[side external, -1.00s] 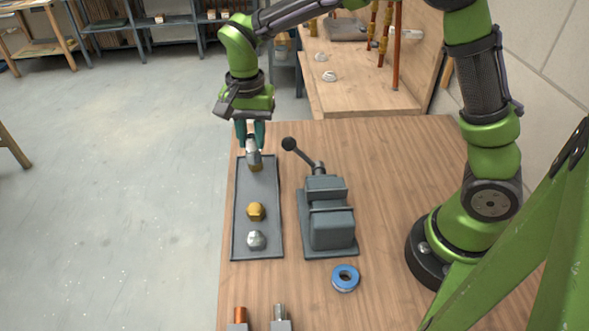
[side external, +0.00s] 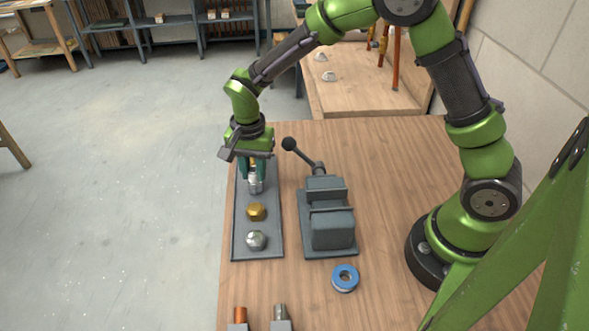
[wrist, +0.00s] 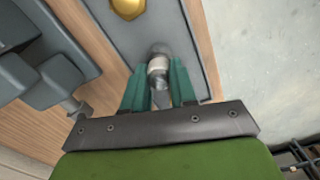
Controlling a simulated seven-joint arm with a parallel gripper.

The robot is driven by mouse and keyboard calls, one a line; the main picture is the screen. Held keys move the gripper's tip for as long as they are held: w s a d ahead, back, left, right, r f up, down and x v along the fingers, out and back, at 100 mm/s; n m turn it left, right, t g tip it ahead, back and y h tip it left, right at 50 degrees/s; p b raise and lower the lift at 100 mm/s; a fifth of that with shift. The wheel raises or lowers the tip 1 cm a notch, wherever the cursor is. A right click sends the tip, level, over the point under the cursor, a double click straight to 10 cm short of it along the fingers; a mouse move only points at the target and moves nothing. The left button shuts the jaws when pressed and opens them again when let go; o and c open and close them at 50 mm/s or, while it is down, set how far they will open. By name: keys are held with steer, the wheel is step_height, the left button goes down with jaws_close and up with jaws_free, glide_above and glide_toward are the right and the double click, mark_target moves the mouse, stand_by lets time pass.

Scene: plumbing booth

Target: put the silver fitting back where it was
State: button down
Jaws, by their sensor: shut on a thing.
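My gripper (side external: 256,170) is over the far half of the grey tray (side external: 236,232), pointing down. Its teal fingers are shut on a silver fitting (side external: 256,185), which hangs below the fingertips. In the wrist view the silver fitting (wrist: 158,64) sits between the two fingers (wrist: 159,82), over the tray floor (wrist: 147,38). I cannot tell whether its lower end touches the tray. A brass fitting (side external: 256,211) stands in the tray just nearer the camera, and another silver piece (side external: 256,240) sits near the tray's front end.
A grey vise (side external: 328,222) with a ball-ended lever (side external: 289,144) stands right of the tray. A blue ring (side external: 345,278) lies in front of it. A copper stub (side external: 239,315) and a silver stub (side external: 280,312) are at the front edge.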

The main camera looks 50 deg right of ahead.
mark_target(254, 169)
steer(key=shift+f, duration=0.1)
steer(key=c, duration=0.9)
jaws_free()
step_height(254, 169, up, 12)
steer(key=s+d+r+n+t+y, duration=0.1)
steer(key=s+d+r+n+t, duration=0.2)
steer(key=s, duration=0.6)
steer(key=s+d+r+n+t+y, duration=0.1)
steer(key=s+d+r+n+t, duration=0.3)
steer(key=s, duration=0.5)
steer(key=shift+s+d+r+n, duration=0.4)
steer(key=shift+r+n, duration=0.1)
steer(key=shift+r, duration=0.15)
